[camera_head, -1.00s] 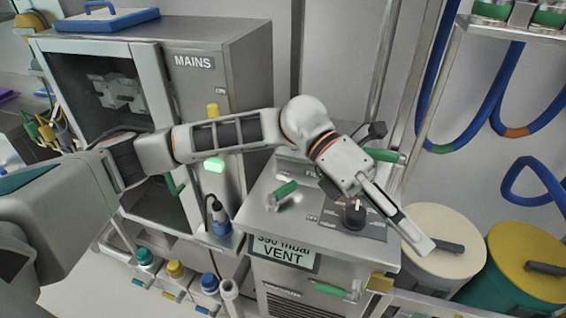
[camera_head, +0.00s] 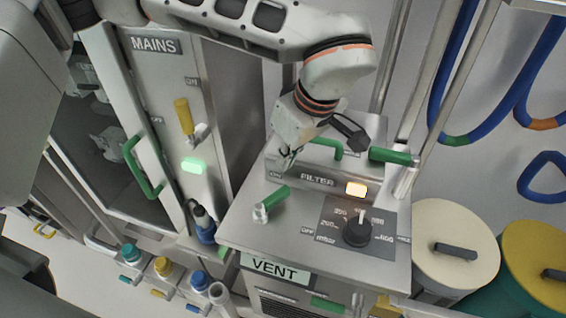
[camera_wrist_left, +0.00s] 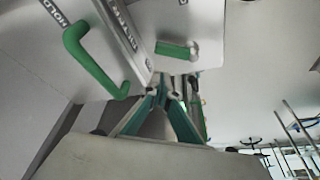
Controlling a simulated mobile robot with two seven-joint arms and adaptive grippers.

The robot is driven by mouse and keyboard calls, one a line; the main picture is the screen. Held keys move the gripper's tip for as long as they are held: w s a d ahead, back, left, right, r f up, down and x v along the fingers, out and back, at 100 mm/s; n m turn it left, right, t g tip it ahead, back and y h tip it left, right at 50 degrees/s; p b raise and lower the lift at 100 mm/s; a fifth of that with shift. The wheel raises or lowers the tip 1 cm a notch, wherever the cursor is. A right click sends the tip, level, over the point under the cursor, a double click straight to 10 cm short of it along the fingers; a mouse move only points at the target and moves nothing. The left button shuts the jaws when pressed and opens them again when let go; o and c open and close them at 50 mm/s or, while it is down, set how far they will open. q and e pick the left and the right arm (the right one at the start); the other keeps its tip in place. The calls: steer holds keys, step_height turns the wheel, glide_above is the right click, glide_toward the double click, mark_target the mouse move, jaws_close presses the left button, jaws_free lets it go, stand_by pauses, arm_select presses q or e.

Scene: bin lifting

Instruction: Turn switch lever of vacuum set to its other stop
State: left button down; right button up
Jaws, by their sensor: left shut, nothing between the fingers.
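The vacuum set is a grey metal box (camera_head: 240,228) with a FILTER label, a black dial (camera_head: 357,232) and a VENT sign (camera_head: 275,267). Its switch lever (camera_head: 275,198) has a green grip on a metal hub and points to the upper right. It also shows in the left wrist view (camera_wrist_left: 174,50). My left gripper (camera_head: 287,160) is shut and empty, above and behind the lever, apart from it. Its fingertips show in the left wrist view (camera_wrist_left: 168,80), below the lever there. My right gripper is in neither view.
A lit amber lamp (camera_head: 356,189) and a green handle (camera_head: 325,145) are at the box's back. The MAINS cabinet (camera_head: 220,110) with a yellow lever (camera_head: 184,117) stands left. Drums with cream (camera_head: 455,225) and yellow (camera_head: 540,250) lids stand right.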

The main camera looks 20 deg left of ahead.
mark_target(287, 191)
arm_select(q)
steer(key=x, duration=0.9)
steer(key=shift+s+d, duration=0.1)
steer(key=shift+s+d+m, duration=0.15)
steer(key=shift+d+m, duration=0.2)
steer(key=shift+m, duration=0.25)
steer(key=shift+s+d+m+h, duration=0.2)
steer(key=shift+d+m+h, duration=0.2)
steer(key=shift+m, duration=0.3)
steer(key=m, duration=0.1)
steer(key=s+d+m+t, duration=0.1)
steer(key=shift+d+m+h, duration=0.15)
steer(key=shift+m+h, duration=0.15)
steer(key=m, duration=0.1)
steer(key=s+d+m, duration=0.1)
steer(key=m, duration=0.1)
steer(key=s+m+h, duration=0.1)
steer(key=shift+d+t, duration=0.25)
steer(key=shift+t, duration=0.05)
steer(key=shift+s+d+f+m+h+b, duration=0.1)
steer(key=shift+s+m+h+b, duration=0.25)
steer(key=shift+m, duration=0.45)
steer(key=shift+s+d, duration=0.15)
steer(key=shift+s, duration=0.4)
